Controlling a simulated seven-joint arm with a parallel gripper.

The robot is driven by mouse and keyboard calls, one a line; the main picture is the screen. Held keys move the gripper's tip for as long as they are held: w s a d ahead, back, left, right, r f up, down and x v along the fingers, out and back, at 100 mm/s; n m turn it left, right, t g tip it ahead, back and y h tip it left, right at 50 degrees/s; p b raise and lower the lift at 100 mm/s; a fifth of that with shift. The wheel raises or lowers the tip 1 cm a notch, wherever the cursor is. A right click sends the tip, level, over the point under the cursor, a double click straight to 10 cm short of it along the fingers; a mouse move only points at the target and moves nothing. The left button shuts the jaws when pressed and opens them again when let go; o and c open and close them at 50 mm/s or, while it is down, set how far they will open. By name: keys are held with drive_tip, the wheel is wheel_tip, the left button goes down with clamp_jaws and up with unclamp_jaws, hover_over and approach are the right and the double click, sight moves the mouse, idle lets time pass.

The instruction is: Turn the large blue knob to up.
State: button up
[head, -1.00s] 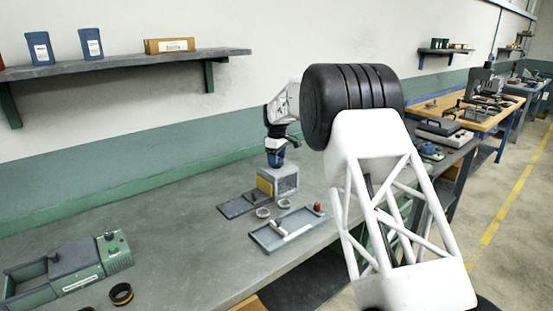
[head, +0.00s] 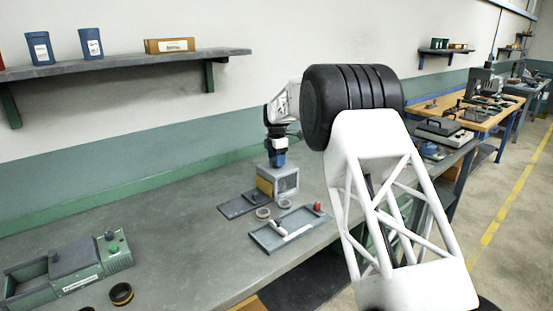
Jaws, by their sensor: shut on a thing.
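The large blue knob (head: 277,160) is on top of a small grey box-shaped unit (head: 287,181) with a yellow panel on its left side. The unit stands on the grey workbench near the middle of the head view. My gripper (head: 278,151) points straight down over the unit and is shut on the blue knob. The gripper hides the knob's upper part, and its pointer direction is too small to make out.
A flat dark plate (head: 241,204) lies left of the unit. Two small rings (head: 264,213) and a grey tray (head: 263,236) are in front, with a red piece (head: 317,206) at the tray's corner. A green machine (head: 75,270) stands at the front left. Bare bench lies between.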

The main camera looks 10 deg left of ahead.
drive_tip(key=n, duration=0.4)
idle(0.4)
drive_tip(key=o, duration=0.9)
drive_tip(key=shift+r, duration=0.1)
drive_tip(key=shift+r, duration=3.85)
